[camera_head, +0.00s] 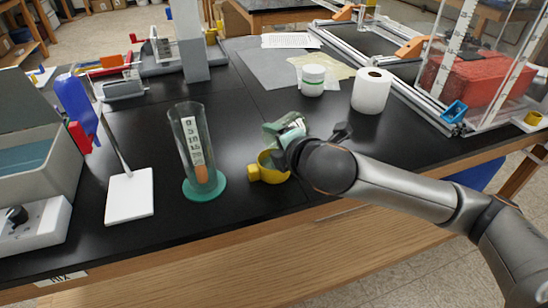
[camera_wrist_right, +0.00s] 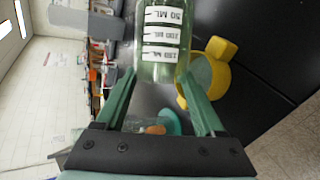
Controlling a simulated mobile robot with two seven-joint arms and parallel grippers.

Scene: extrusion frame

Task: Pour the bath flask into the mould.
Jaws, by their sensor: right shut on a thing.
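The bath flask is a clear greenish glass vessel (camera_head: 287,129) with white volume labels. It appears tilted just above the yellow mould, its wide end to the left. In the right wrist view, the flask (camera_wrist_right: 158,60) sits between the green fingers of my right gripper (camera_wrist_right: 158,88), which is shut on it. I cannot tell whether liquid is flowing. My left gripper is not in view.
A tall glass cylinder (camera_head: 196,150) on a green base stands left of the mould. Further left lies a white plate (camera_head: 130,196). Bare black table lies between the cylinder and mould.

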